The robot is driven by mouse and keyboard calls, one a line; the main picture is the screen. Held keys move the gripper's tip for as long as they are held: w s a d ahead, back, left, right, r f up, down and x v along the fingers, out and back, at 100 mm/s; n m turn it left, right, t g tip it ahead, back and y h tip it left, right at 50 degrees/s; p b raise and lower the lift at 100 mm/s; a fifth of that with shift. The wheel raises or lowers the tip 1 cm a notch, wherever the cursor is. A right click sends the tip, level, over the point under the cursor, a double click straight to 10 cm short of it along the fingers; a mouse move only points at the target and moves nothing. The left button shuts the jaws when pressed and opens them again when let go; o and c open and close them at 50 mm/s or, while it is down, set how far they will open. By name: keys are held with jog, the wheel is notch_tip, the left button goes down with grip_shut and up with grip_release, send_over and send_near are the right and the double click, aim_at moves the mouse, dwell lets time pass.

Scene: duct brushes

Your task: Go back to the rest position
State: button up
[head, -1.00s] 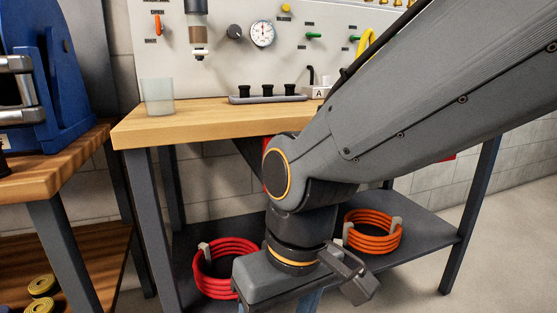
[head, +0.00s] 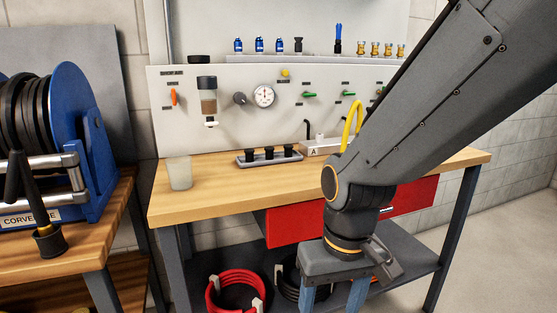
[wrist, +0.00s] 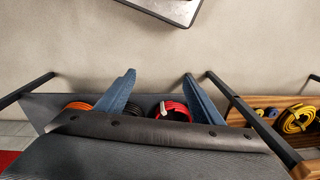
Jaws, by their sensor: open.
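My gripper (head: 333,297) hangs down in front of the workbench, with its blue fingers cut off by the lower edge of the head view. In the wrist view my gripper (wrist: 160,95) shows its two blue fingers spread well apart with nothing held between them. My arm reaches in from the upper right and covers part of the bench and wall panel. The red drawer (head: 290,226) under the benchtop is behind my gripper in the head view.
The wooden workbench (head: 220,190) carries a clear cup (head: 180,173), a black-knobbed tray (head: 270,158) and a yellow hose (head: 347,128). A red hose coil (head: 235,278) lies on its lower shelf. A blue hose reel (head: 92,150) stands left. Floor at right is clear.

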jog(key=s+d+r+m+p, duration=0.2)
jog(key=d+r+p, duration=0.8)
jog(key=r+p, duration=0.2)
jog(key=shift+s+d+m+h+p, duration=0.2)
jog(key=shift+m+h+p, duration=0.2)
jog(key=shift+p, duration=0.75)
dwell(1.6)
